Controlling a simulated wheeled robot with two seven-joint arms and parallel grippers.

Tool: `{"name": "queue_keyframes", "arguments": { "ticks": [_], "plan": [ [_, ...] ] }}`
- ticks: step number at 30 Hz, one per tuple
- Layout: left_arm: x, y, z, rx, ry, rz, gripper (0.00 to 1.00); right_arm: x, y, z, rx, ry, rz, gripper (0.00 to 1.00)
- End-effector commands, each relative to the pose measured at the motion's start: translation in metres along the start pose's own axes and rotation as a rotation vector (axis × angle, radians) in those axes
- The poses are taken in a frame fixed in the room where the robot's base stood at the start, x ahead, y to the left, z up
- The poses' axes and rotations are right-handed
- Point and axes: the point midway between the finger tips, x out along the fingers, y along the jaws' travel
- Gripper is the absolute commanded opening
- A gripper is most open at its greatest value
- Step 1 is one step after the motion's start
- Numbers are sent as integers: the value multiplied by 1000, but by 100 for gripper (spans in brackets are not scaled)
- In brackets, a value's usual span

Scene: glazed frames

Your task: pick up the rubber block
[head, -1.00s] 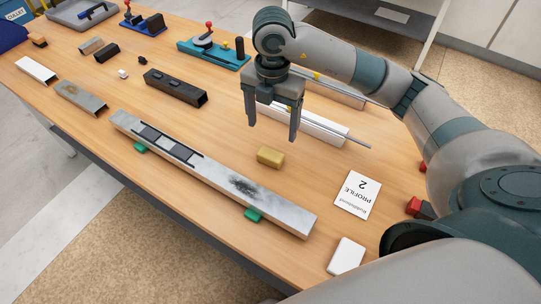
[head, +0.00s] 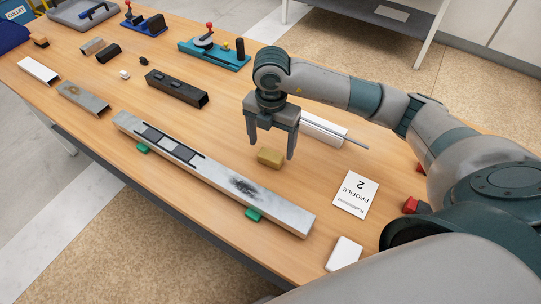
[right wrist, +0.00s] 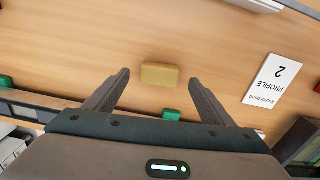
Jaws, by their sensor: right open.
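The rubber block is most likely the small yellow-tan block (head: 270,157), which lies on the wooden table behind the long metal profile. It also shows in the right wrist view (right wrist: 160,74), just beyond and between the fingertips. My right gripper (head: 271,146) points down with its fingers spread, above the block and close to it in the head view. The right wrist view shows its two fingers (right wrist: 158,80) apart with nothing between them. My left gripper is in neither view.
The long metal profile (head: 215,170) rests on green supports (head: 254,214) in front of the block. A white profile (head: 322,128) with a thin rod lies behind the gripper. A "Profile 2" card (head: 356,194) and a white block (head: 343,254) lie to the right.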

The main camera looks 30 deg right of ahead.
Motion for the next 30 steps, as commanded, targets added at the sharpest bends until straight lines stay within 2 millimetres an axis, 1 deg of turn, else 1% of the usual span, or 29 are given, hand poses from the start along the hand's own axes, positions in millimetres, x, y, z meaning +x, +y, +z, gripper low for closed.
{"name": "queue_keyframes", "arguments": {
  "ticks": [1,3,6,10,13,24,25,26,27,29,30],
  "plan": [
    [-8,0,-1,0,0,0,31,2,-1,-2,0,2,-3,77],
    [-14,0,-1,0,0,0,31,10,-1,-5,-1,2,-3,77],
    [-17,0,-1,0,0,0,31,25,-1,-5,1,2,-3,77],
    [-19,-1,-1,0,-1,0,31,34,0,-5,0,1,0,77],
    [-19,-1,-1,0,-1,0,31,37,0,-5,-1,1,0,77],
    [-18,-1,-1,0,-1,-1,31,36,0,-5,-1,0,1,77],
    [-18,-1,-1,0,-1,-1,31,36,0,-5,-1,0,1,74],
    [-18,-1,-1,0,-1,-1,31,36,0,-5,-1,0,1,67],
    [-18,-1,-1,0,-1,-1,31,36,0,-5,-1,0,1,57],
    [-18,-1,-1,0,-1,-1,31,36,0,-4,-1,0,1,43],
    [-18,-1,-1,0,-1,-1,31,36,0,-4,-1,0,1,34]
  ]
}}
